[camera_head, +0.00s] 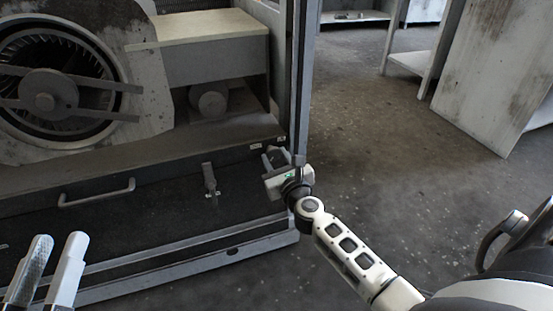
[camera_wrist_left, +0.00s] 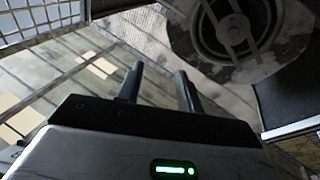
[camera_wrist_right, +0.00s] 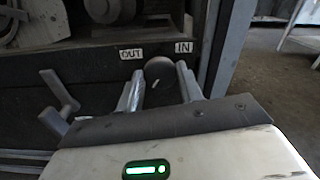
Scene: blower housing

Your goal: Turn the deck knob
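The deck knob (camera_wrist_right: 158,69) is a round dark grey knob in the right wrist view, between an OUT label (camera_wrist_right: 131,53) and an IN label (camera_wrist_right: 184,47). A short light mark shows just below it. My right gripper (camera_wrist_right: 158,85) is open, with one finger on each side of the knob; I cannot tell whether they touch it. In the head view, my right gripper (camera_head: 274,160) is at the right end of the deck and mostly hides the knob. My left gripper (camera_head: 58,240) is open and empty at the lower left; its spread fingers show in the left wrist view (camera_wrist_left: 158,80).
A lever handle (camera_head: 210,180) stands on the dark deck left of my right gripper; it also shows in the right wrist view (camera_wrist_right: 60,105). A bar handle (camera_head: 97,193) is further left. The blower (camera_head: 48,90) is behind. A metal post (camera_head: 302,80) rises beside my right gripper. Open floor lies right.

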